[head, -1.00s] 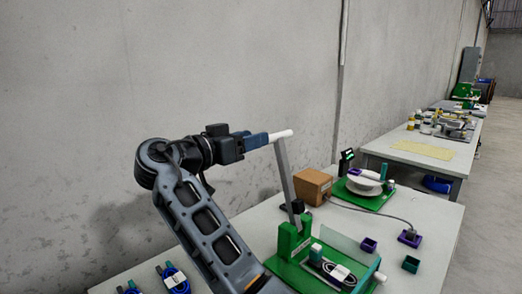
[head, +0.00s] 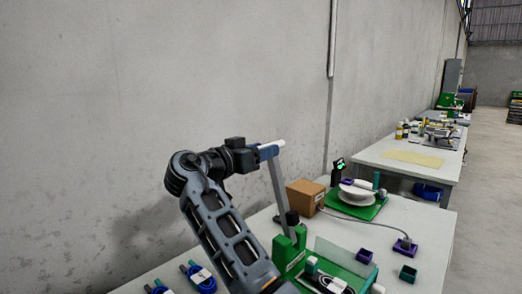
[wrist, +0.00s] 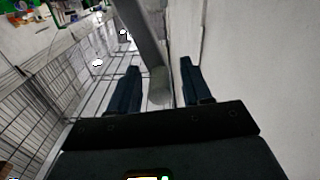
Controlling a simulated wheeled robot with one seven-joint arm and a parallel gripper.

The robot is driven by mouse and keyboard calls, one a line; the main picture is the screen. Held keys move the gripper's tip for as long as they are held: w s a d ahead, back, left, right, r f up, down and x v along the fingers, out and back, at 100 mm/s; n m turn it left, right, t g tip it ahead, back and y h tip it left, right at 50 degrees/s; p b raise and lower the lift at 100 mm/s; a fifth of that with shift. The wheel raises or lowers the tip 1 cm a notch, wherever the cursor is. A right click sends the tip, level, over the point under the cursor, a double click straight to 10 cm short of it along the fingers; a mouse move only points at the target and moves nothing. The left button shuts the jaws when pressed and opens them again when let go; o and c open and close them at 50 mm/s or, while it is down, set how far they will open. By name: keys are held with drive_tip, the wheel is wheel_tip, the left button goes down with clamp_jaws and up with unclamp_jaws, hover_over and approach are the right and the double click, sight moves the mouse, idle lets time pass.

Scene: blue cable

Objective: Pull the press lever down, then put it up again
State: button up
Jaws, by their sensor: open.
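The press lever (head: 279,200) is a grey bar standing nearly upright, leaning slightly left at its top, on the green press (head: 289,250). Its white handle (head: 279,143) sticks out at the top. My gripper (head: 267,152) is at the handle, at the top of the bar. In the wrist view my gripper (wrist: 160,66) is open, with the lever bar (wrist: 143,35) and the rounded handle end (wrist: 159,85) between its two dark fingers. Gaps show on both sides of the handle, so I see no grip on it.
A cardboard box (head: 305,196) and a green stand with a white spool (head: 356,194) are behind the press. Small purple (head: 364,256) and teal (head: 408,274) cups stand right of it. Blue cable coils (head: 201,279) lie at the front left. The wall is close behind my arm.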

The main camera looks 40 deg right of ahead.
drive_tip(key=shift+c, duration=0.5)
clamp_jaws()
